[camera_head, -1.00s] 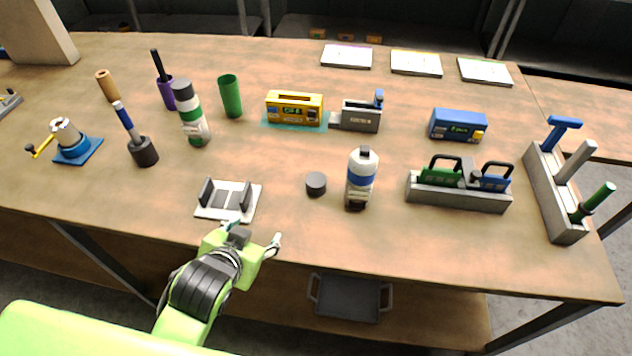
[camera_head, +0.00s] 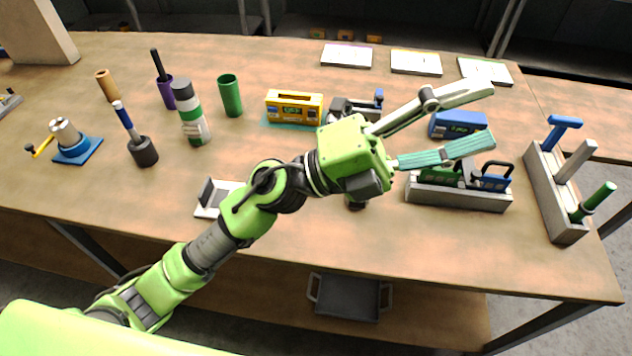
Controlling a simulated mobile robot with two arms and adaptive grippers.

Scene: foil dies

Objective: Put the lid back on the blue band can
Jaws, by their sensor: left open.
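The blue band can (camera_head: 356,203) is almost wholly hidden behind my left arm; only its dark lower end shows beneath the wrist. My left gripper (camera_head: 481,118) is open, its two long fingers spread wide and pointing right, above the table and in front of the blue box in the picture. I see nothing between the fingers. The short dark grey cylinder that stood left of the can, possibly the lid, is hidden behind my arm now. My right gripper is not in view.
A green band can (camera_head: 191,115) and a green cup (camera_head: 230,97) stand at the left. A grey holder (camera_head: 458,195) with green and blue handled pieces and a long tool rack (camera_head: 556,200) stand at the right.

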